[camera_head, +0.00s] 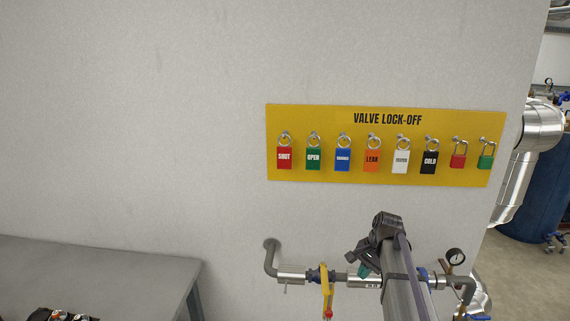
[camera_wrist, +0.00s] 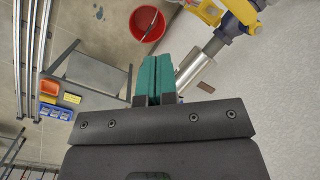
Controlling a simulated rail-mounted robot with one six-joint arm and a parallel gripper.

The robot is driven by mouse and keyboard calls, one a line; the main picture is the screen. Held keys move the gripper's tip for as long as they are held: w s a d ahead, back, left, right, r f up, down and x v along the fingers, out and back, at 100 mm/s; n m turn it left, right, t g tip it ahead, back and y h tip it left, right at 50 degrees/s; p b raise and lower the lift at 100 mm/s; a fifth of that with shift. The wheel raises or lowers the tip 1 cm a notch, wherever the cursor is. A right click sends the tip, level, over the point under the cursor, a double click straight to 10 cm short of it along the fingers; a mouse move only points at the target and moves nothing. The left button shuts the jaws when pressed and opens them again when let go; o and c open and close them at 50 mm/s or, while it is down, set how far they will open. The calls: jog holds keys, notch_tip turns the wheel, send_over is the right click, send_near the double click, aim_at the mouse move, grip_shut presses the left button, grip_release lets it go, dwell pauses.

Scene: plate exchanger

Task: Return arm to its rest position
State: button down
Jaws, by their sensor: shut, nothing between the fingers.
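My gripper (camera_wrist: 154,78) shows in the wrist view with its teal fingers together, shut and empty. In the head view my gripper (camera_head: 363,270) is at the lower right of centre, in front of the pipe run, with a bit of teal showing. My arm rises from the bottom edge and covers part of the pipe (camera_head: 292,275). I cannot tell the gap between arm and pipe.
A yellow valve lock-off board (camera_head: 386,180) with several tags and padlocks hangs above my arm. A grey bench (camera_head: 100,268) stands left. A red bucket (camera_wrist: 147,24) is on the floor.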

jog(key=s+a+f+n+h+b, duration=0.1)
jog(key=s+a+f+n+b, duration=0.2)
jog(key=s, duration=0.7)
jog(key=s+a+f+n+h+b, duration=0.1)
jog(key=s+a+f+n+b, duration=0.3)
jog(key=s, duration=0.7)
jog(key=a+f+n, duration=0.1)
jog(key=a+n, duration=0.1)
jog(key=n, duration=0.1)
jog(key=shift+a+f+h, duration=0.3)
jog(key=shift+a+h, duration=0.1)
